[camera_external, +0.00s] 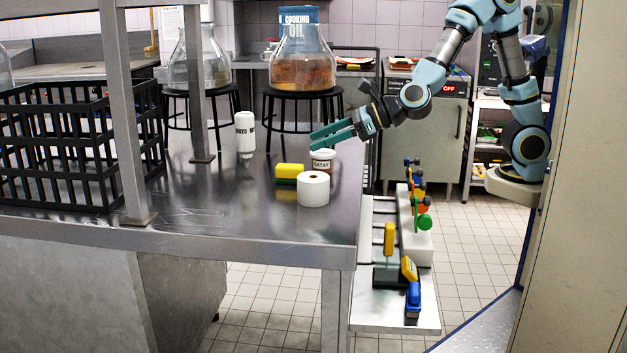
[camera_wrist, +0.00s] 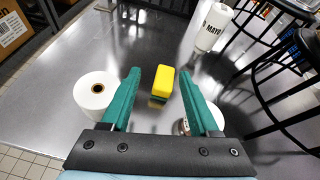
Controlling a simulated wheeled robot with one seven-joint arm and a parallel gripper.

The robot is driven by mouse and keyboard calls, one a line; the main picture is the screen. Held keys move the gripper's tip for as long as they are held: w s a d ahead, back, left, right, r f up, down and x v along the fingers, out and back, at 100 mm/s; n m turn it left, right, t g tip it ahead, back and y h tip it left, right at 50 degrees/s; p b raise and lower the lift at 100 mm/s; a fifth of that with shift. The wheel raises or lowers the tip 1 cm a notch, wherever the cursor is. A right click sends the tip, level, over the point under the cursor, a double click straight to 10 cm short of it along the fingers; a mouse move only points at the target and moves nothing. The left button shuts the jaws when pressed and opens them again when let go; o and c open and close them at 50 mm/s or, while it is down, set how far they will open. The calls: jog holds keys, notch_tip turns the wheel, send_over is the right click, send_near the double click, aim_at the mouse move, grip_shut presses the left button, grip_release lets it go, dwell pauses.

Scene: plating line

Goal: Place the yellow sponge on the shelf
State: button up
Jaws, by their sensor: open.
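The yellow sponge (camera_external: 290,169) lies on the steel table (camera_external: 230,222), behind and left of a white paper roll; a green layer shows at its underside. In the wrist view the sponge (camera_wrist: 163,82) shows ahead, in the gap between my two green fingers. My gripper (camera_external: 331,134) is open and empty, raised above the table to the right of the sponge and reaching left. It also shows in the wrist view (camera_wrist: 158,78). A metal shelf (camera_external: 172,2) on posts stands over the left part of the table; only part of it is in view.
The white paper roll (camera_external: 314,190) and a satay jar (camera_external: 322,161) stand close to the sponge. A white mayo bottle (camera_external: 245,135) stands behind it. A black crate (camera_external: 78,147) and a shelf post (camera_external: 124,110) are at the left. Bare tabletop lies in front.

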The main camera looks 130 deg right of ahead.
jog(key=d+m+h, duration=0.1)
jog(key=d+m, duration=0.1)
jog(key=m, duration=0.1)
send_near(278, 171)
jog(key=shift+s+d+n+g, duration=0.3)
jog(key=shift+s+d, duration=0.4)
jog(key=p+x, duration=0.3)
jog(key=x, duration=0.7)
jog(key=shift+w+f, duration=0.25)
jog(key=shift+w, duration=0.1)
grip_shut()
